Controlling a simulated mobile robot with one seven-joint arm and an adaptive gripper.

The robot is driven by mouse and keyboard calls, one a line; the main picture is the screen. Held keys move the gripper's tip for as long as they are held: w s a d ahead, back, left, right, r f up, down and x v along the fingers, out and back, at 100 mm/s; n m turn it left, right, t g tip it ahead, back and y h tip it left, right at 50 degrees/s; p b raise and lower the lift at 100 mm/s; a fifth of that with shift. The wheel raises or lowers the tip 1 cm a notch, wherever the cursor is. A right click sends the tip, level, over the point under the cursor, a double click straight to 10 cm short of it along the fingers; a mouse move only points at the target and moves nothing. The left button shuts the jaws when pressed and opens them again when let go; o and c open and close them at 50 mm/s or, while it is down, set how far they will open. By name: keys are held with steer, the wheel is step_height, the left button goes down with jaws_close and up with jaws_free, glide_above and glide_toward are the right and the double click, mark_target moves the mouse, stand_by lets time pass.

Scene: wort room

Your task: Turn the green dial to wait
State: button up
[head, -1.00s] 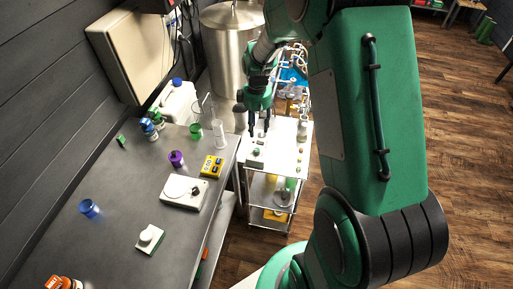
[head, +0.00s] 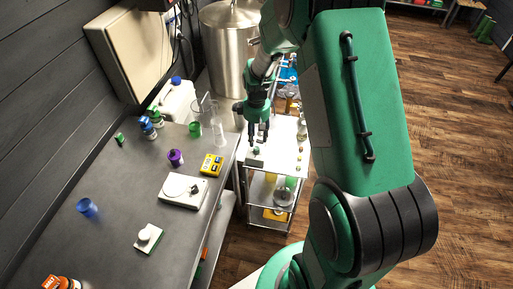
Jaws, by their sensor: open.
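A small grey box (head: 254,163) sits near the front left edge of the white cart top (head: 281,163). A small green spot, seemingly the green dial (head: 256,150), shows on or just behind it, too small to read any marking. My gripper (head: 257,141) points down with its dark fingers apart and empty. Its fingertips are right above the green dial. I cannot tell whether they touch it or stand to either side of it.
A dark workbench (head: 122,185) on the left holds a scale (head: 183,191), a yellow device (head: 212,165), a purple cup (head: 175,158) and several bottles. A steel tank (head: 230,48) stands behind. A bottle (head: 301,131) and small items stand on the cart's right side.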

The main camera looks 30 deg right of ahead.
mark_target(257, 148)
steer(key=shift+f+b, duration=0.45)
steer(key=shift+f, duration=3)
jaws_close()
